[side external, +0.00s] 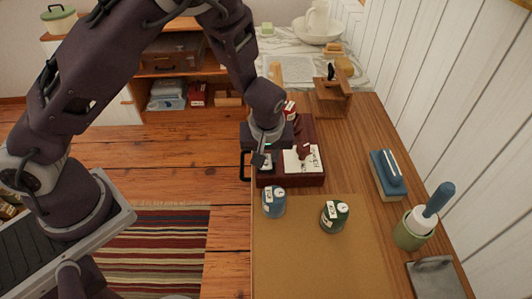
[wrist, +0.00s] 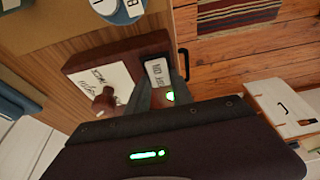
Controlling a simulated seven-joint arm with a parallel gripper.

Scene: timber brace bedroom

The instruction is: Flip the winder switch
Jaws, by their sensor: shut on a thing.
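The winder (side external: 290,180) is a dark red-brown box on the wooden table, with a white written card (side external: 312,163) and a brown knob on top. In the wrist view the winder (wrist: 85,62) lies above my gripper body, with a white label (wrist: 157,73) on a dark panel at one end. My gripper (side external: 262,158) reaches down to the winder's left end. In the wrist view my fingers (wrist: 165,97) are closed at this panel, beside a small green light. They are shut on what seems to be the switch, itself mostly hidden between them.
A blue spool (side external: 273,205) and a green spool (side external: 334,217) stand in front of the winder. A blue-topped brush (side external: 387,174), a green cup with a blue-handled tool (side external: 416,228) and a wooden stand (side external: 332,100) are nearby. The tan mat (side external: 310,270) is mostly clear.

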